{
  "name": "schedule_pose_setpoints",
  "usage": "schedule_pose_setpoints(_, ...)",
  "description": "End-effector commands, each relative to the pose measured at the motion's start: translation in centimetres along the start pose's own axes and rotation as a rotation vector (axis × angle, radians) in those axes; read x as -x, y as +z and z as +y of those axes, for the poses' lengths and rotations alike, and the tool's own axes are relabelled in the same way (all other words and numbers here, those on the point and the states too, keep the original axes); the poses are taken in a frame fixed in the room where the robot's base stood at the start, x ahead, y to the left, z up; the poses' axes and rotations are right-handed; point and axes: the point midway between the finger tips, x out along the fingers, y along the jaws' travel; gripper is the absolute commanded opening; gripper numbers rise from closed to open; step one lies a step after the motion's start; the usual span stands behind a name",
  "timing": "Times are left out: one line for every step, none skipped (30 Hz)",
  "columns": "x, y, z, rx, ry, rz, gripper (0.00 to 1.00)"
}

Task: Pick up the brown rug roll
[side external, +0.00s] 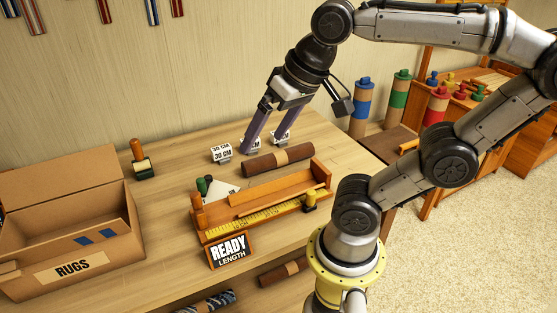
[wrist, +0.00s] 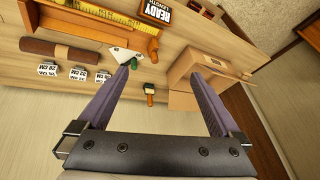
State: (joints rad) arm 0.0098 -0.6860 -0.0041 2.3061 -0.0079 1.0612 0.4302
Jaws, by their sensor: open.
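The brown rug roll (side external: 262,165) with a tan band lies on the wooden table, behind the measuring tray. In the wrist view the roll (wrist: 88,57) lies at the left, outside the space between the fingers. My gripper (side external: 264,143) is open and empty, with its two purple fingers pointing down. In the side view its tips appear just behind the roll, near the small white length blocks; their exact height is unclear. In the wrist view my gripper (wrist: 163,72) has its fingers wide apart, with nothing held between them.
White length blocks (side external: 221,153) stand behind the roll. The wooden tray (side external: 207,238) with a yellow ruler and a READY LENGTH sign is in front. A cardboard RUGS box (side external: 115,262) stands at left. An orange-handled tool (side external: 138,152) stands at the back. Another brown roll (side external: 272,277) lies below the tabletop.

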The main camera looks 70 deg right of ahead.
Motion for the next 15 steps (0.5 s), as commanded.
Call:
schedule_pose_setpoints(0.6, -1.5, -0.3, -0.067, 0.013, -0.008, 1.00)
schedule_pose_setpoints(0.9, -2.4, -0.5, -0.112, 0.021, -0.011, 1.00)
schedule_pose_setpoints(1.3, -3.6, -0.6, -0.174, 0.034, -0.018, 1.00)
schedule_pose_setpoints(1.5, -4.5, -0.7, -0.219, 0.045, -0.024, 1.00)
schedule_pose_setpoints(1.6, -5.5, -0.8, -0.266, 0.057, -0.030, 1.00)
schedule_pose_setpoints(1.8, -6.8, -0.8, -0.330, 0.074, -0.038, 1.00)
schedule_pose_setpoints(1.8, -7.9, -0.8, -0.379, 0.087, -0.043, 1.00)
schedule_pose_setpoints(1.8, -8.9, -0.7, -0.428, 0.102, -0.050, 1.00)
schedule_pose_setpoints(1.8, -10.5, -0.5, -0.497, 0.123, -0.057, 1.00)
schedule_pose_setpoints(1.6, -11.7, -0.3, -0.548, 0.139, -0.063, 1.00)
schedule_pose_setpoints(1.4, -12.8, -0.1, -0.600, 0.156, -0.070, 1.00)
schedule_pose_setpoints(1.1, -14.4, 0.3, -0.667, 0.179, -0.076, 1.00)
schedule_pose_setpoints(0.8, -15.5, 0.7, -0.716, 0.196, -0.083, 1.00)
schedule_pose_setpoints(0.4, -16.6, 1.1, -0.765, 0.214, -0.088, 1.00)
schedule_pose_setpoints(-0.2, -18.0, 1.8, -0.830, 0.237, -0.095, 1.00)
